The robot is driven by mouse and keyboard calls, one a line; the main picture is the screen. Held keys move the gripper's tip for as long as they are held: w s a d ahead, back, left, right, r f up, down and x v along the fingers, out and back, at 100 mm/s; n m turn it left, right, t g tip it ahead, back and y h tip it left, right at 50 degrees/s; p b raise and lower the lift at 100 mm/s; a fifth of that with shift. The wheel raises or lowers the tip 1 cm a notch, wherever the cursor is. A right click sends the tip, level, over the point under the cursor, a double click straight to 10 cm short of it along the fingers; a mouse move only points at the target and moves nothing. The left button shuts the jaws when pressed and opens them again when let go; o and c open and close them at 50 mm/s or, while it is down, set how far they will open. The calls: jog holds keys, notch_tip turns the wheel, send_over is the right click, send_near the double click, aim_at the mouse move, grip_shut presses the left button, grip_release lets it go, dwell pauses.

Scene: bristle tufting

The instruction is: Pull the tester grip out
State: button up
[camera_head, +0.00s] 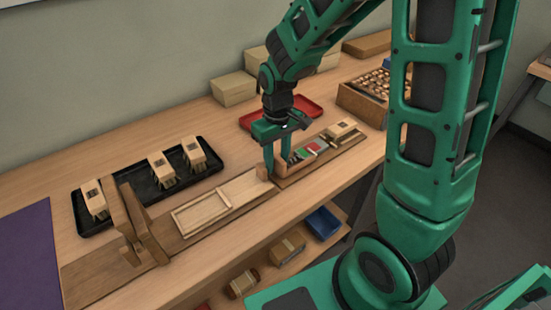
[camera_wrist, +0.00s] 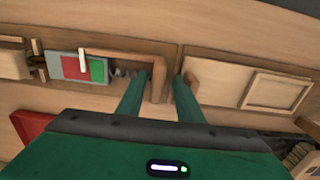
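The tester has a grey plate with a red and green scale (camera_head: 309,149), which also shows in the wrist view (camera_wrist: 82,68). A pale pointer and a coil spring show there too. The wooden tester grip (camera_wrist: 158,82) is an L-shaped piece with its upright end beside the spring. My gripper (camera_wrist: 158,80) is open, with one finger on each side of that upright end. A gap shows on both sides of the grip, and contact cannot be made out. In the head view my gripper (camera_head: 276,160) points down over the tester's left end.
A small wooden post (camera_head: 263,173) stands close beside my gripper. A framed wooden board (camera_head: 202,212) lies to the left. A black tray (camera_head: 145,195) holds brushes. A red tray (camera_head: 300,108) and a compartment box (camera_head: 365,95) lie behind. A brush block (camera_head: 341,129) sits at the tester's right end.

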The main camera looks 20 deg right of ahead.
grip_shut()
jog(key=shift+a, duration=0.25)
grip_release()
notch_tip(320, 180, up, 11)
dwell(0.5)
jog(key=shift+f, duration=0.15)
jog(key=s+d+r+m, duration=0.2)
jog(key=s+d+m, duration=0.2)
jog(key=s+d, duration=0.5)
jog(key=d, duration=0.2)
jog(key=shift+s+d+r, duration=0.2)
jog(key=shift+s+d, duration=0.1)
jog(key=s+d+m, duration=0.1)
jog(key=s, duration=0.3)
jog(key=s+d+m, duration=0.2)
jog(key=s, duration=0.2)
jog(key=s+d+m, duration=0.1)
jog(key=s+d, duration=0.1)
jog(key=s, duration=0.2)
jog(key=shift+d+f+m, duration=0.2)
jog(key=shift+f+m, duration=0.1)
jog(key=shift+m, duration=0.1)
jog(key=shift+c, duration=0.9)
jog(key=shift+s, duration=0.2)
grip_shut()
